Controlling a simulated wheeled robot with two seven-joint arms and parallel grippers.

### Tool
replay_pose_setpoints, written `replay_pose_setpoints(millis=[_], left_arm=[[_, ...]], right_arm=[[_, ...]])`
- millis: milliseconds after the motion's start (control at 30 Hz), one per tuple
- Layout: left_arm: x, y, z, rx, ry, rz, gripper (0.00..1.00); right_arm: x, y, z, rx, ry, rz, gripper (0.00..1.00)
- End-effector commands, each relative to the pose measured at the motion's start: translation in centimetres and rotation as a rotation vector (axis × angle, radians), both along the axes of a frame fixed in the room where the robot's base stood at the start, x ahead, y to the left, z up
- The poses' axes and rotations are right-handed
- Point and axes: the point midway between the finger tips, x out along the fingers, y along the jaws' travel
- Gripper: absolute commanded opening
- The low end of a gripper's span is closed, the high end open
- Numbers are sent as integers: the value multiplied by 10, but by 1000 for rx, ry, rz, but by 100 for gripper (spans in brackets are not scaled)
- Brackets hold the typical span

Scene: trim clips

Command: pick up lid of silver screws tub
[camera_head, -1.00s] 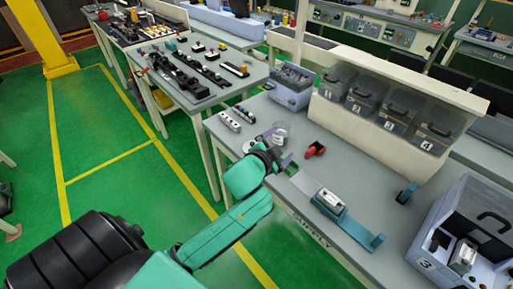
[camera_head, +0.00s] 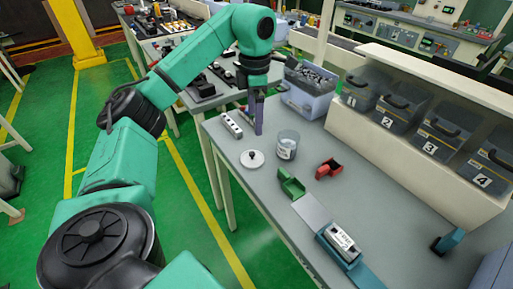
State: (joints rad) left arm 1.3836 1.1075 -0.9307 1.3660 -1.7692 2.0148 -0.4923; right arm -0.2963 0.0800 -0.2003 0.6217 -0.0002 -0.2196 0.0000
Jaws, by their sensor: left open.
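A round white lid (camera_head: 247,162) with a dark knob lies flat on the grey table near its left edge. A clear round tub (camera_head: 287,146) with a pale label stands upright just right of and behind the lid; its contents are too small to make out. My left gripper (camera_head: 257,128) points down with purple-grey fingers, above and behind the lid and left of the tub. It is open and holds nothing that I can see; the finger gap is hard to see from this side. My right gripper is not in view.
A white block with round holes (camera_head: 231,125) lies at the left edge. A blue-grey crate (camera_head: 308,103) stands behind. Numbered bins (camera_head: 433,133) line the right.

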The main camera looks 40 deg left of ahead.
Motion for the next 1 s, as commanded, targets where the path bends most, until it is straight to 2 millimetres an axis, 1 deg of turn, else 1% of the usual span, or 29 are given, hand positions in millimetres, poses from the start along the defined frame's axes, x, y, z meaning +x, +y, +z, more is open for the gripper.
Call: replay_pose_setpoints(millis=[33,100,133,233,300,433,600,700,900,967,1000], left_arm=[[0,-1,-20,-1,5,-4,100],[0,-2,-41,-3,6,-5,100],[0,-2,-50,-3,6,-5,100],[-1,-3,-71,-3,5,-6,100],[0,-2,-77,-3,3,-5,100],[0,-2,-92,-4,2,-6,100],[0,-2,-124,-3,4,-6,100],[1,-2,-136,-4,0,-6,100],[1,-2,-138,-5,-3,-7,100],[1,-2,-138,-5,-3,-7,77],[1,-2,-138,-5,-3,-7,62]], right_arm=[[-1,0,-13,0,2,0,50],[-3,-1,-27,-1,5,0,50],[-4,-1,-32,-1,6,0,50],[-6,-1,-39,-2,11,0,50],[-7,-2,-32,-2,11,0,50],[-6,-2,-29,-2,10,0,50],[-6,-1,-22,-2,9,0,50],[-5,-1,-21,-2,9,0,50],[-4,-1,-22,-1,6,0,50],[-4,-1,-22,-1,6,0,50],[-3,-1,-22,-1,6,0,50]])
